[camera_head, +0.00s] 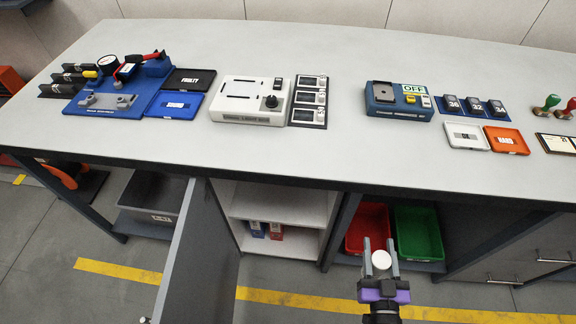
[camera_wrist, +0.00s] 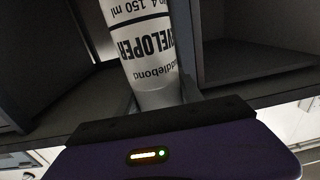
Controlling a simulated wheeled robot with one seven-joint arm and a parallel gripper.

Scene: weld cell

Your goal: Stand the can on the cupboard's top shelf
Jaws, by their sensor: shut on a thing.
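My gripper (camera_head: 378,262) is in front of the bench at the lower right of the head view. It is shut on a white can (camera_head: 381,260). The can fills the upper middle of the wrist view (camera_wrist: 150,50), with dark lettering upside down there and a plain pale end nearest the gripper. The open cupboard (camera_head: 330,222) stands under the bench, left of my gripper. Its top shelf (camera_head: 280,205) looks bare where it shows. The cupboard's grey door (camera_head: 195,255) stands open to the left.
Blue and red boxes (camera_head: 265,231) stand on the cupboard's lower level. A red bin (camera_head: 367,228) and a green bin (camera_head: 418,232) sit under the bench behind my gripper. The benchtop (camera_head: 200,38) overhangs the cupboard. A grey bin (camera_head: 155,200) is left of the door.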

